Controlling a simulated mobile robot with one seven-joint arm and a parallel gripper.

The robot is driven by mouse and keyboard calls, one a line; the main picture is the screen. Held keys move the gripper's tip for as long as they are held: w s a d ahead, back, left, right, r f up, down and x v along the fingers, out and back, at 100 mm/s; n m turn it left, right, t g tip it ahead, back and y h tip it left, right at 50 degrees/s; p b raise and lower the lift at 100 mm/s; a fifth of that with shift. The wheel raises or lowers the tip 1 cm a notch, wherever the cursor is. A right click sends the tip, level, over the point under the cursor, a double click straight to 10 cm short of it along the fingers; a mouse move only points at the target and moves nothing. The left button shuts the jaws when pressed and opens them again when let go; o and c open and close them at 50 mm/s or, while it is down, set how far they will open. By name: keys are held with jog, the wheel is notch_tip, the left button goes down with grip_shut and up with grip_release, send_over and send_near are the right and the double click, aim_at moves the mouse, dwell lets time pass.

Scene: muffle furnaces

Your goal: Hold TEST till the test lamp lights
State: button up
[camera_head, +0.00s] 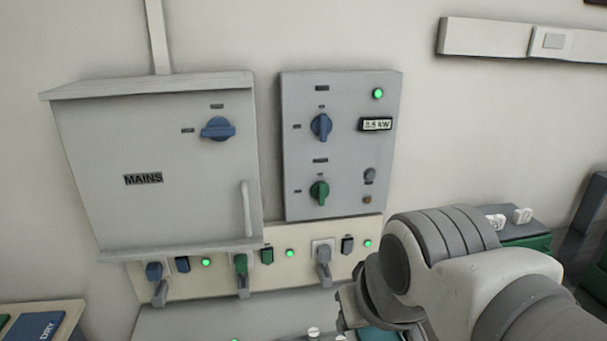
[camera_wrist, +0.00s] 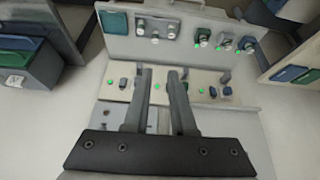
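A grey control panel (camera_head: 342,145) hangs on the wall in the head view, right of the MAINS cabinet. It has a blue knob (camera_head: 321,126), a green knob (camera_head: 319,192), a lit green lamp (camera_head: 378,93) and a display (camera_head: 376,124). Low on its right are a grey round button (camera_head: 369,175) and a small dull brown lamp (camera_head: 367,199), which looks unlit. Its labels are too small to read, so I cannot tell which is TEST. My gripper (camera_wrist: 159,70) is open and empty in the wrist view, over a board with several switches. In the head view my arm hides it.
The MAINS cabinet (camera_head: 150,200) has a blue knob and a vertical handle. Below is a socket strip (camera_head: 200,288) with plugs, switches and lit green lamps. A DRY tray (camera_head: 38,325) lies at lower left.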

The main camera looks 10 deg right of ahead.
grip_shut()
dwell(1.4)
